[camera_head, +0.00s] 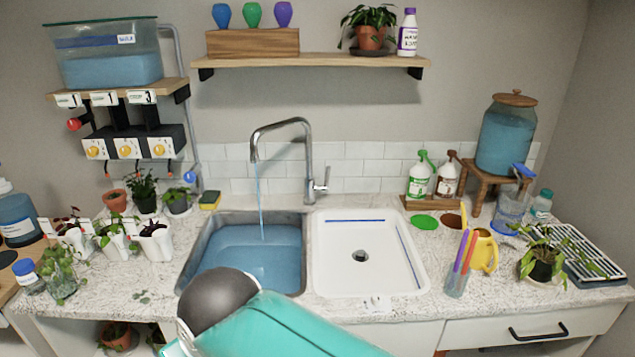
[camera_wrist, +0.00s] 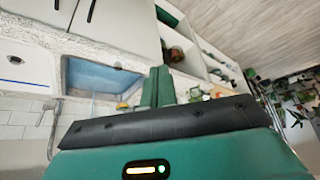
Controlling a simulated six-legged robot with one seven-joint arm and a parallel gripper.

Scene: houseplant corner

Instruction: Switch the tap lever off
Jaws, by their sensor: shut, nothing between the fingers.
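The chrome tap (camera_head: 308,160) stands behind the sink, its spout bent over the left basin. A thin blue stream of water (camera_head: 260,205) runs from it into the left basin (camera_head: 190,270), which holds blue water. The tap lever (camera_head: 322,186) sticks out on the right side of the tap body, slightly tilted. In the tilted wrist view the tap (camera_wrist: 54,128) shows at the left. My gripper (camera_wrist: 158,75) has its two green fingers together, empty and well apart from the tap. The gripper fingers are not visible in the head view, where my arm covers the bottom middle.
The white right basin (camera_head: 335,275) is empty. Left of the sink stand several potted plants (camera_head: 142,190) and a sponge (camera_head: 209,200). A shelf (camera_head: 310,61) hangs above.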

